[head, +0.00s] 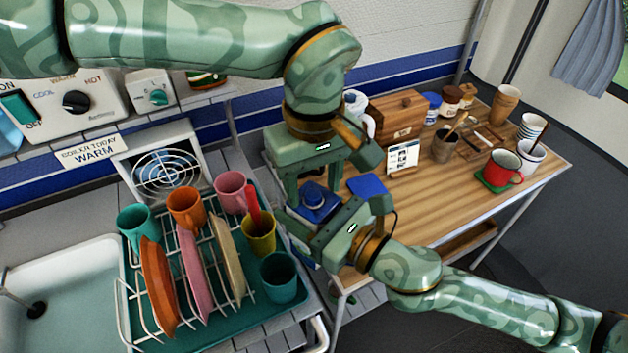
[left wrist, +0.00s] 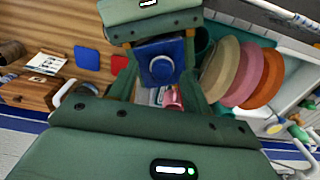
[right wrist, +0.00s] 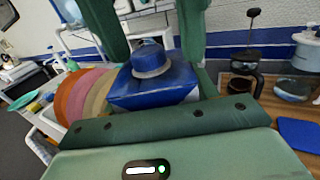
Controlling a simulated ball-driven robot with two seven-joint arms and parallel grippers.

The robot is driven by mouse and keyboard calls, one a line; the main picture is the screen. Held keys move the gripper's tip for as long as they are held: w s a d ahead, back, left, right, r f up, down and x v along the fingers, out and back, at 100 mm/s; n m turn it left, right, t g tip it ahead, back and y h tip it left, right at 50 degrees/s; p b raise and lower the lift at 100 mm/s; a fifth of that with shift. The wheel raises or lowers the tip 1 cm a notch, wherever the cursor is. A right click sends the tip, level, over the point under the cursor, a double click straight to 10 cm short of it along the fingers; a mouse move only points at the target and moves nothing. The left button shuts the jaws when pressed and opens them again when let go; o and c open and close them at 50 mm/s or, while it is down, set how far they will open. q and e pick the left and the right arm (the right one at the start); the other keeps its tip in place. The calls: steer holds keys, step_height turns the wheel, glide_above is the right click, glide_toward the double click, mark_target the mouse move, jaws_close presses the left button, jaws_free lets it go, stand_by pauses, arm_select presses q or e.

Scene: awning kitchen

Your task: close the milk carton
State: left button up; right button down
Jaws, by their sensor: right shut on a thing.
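The milk carton (head: 315,213) is blue, with a round blue cap (head: 313,196) on its top. It also shows in the right wrist view (right wrist: 155,92), where the cap (right wrist: 150,60) sits upright on the carton. I cannot tell whether the cap is tight. My right gripper (head: 322,218) is shut on the carton's body from the side. My left gripper (head: 312,184) points down from above, its fingers open and apart on either side of the cap, not closed on it. The left wrist view shows the cap (left wrist: 161,67) between these fingers.
A dish rack (head: 215,318) with plates and mugs stands close on the left, beside the sink (head: 60,285). The wooden table (head: 430,210) holds a blue mat (head: 367,186), a wooden box (head: 398,113) and a red mug (head: 502,167). Its front middle is clear.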

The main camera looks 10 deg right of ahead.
arm_select(q)
steer(key=shift+s, duration=0.1)
step_height(320, 180, up, 12)
stand_by(0.6)
stand_by(0.4)
